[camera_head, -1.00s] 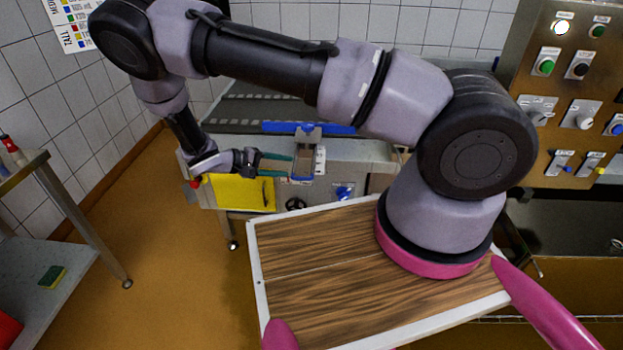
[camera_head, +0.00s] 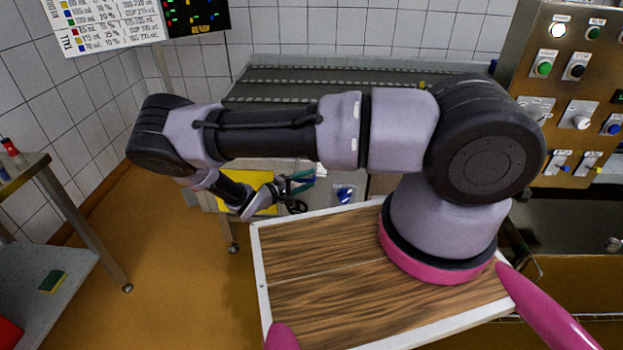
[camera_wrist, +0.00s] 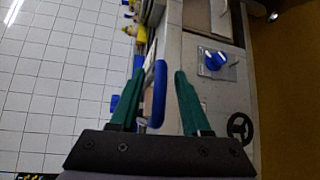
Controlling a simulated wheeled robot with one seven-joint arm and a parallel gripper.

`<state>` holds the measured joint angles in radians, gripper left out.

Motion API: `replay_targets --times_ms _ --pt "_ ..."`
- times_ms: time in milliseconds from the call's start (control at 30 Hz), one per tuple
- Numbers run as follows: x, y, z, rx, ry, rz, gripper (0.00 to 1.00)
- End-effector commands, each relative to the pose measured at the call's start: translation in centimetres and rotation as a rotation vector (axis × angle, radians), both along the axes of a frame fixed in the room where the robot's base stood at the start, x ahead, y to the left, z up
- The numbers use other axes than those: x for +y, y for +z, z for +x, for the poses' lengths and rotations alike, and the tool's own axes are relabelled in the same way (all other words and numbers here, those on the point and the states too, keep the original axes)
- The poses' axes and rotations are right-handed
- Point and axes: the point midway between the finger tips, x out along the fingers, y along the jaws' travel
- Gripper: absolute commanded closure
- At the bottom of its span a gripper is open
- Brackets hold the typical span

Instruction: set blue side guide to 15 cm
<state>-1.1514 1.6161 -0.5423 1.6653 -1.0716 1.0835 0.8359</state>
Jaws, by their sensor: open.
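In the wrist view my gripper (camera_wrist: 158,98) is open, with green fingers on both sides of an upright-looking blue bar (camera_wrist: 159,90). I cannot tell whether either finger touches it. Another bit of blue (camera_wrist: 114,104) shows beyond the left finger, perhaps the side guide's rail. In the head view my gripper (camera_head: 303,181) is at the front of the conveyor (camera_head: 300,92), and my arm hides the blue side guide there. No guide scale can be read.
A blue knob (camera_head: 345,194) and a black handwheel (camera_head: 297,207) are close right of and below my gripper. A yellow panel (camera_head: 262,204) is at the left. A button cabinet (camera_head: 560,90) stands at the right. Open floor lies at the left.

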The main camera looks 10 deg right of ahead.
Motion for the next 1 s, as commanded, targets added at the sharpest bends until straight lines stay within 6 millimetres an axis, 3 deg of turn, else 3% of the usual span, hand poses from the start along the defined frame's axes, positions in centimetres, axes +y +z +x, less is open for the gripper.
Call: replay_targets --times_ms 200,467,500,600,633,1000 --pt "-1.7 -0.3 0.8 -0.001 -0.001 0.000 0.53" --pt "-1.8 -0.3 0.9 -0.001 -0.001 0.000 0.53" --pt "-1.8 -0.3 0.9 -0.001 -0.001 0.000 0.57" --pt "-1.8 -0.3 0.9 0.000 0.000 0.001 0.95" --pt "-1.8 -0.3 0.8 0.000 0.000 0.001 1.00" --pt "-1.7 -0.7 0.7 0.009 0.001 0.006 1.00"
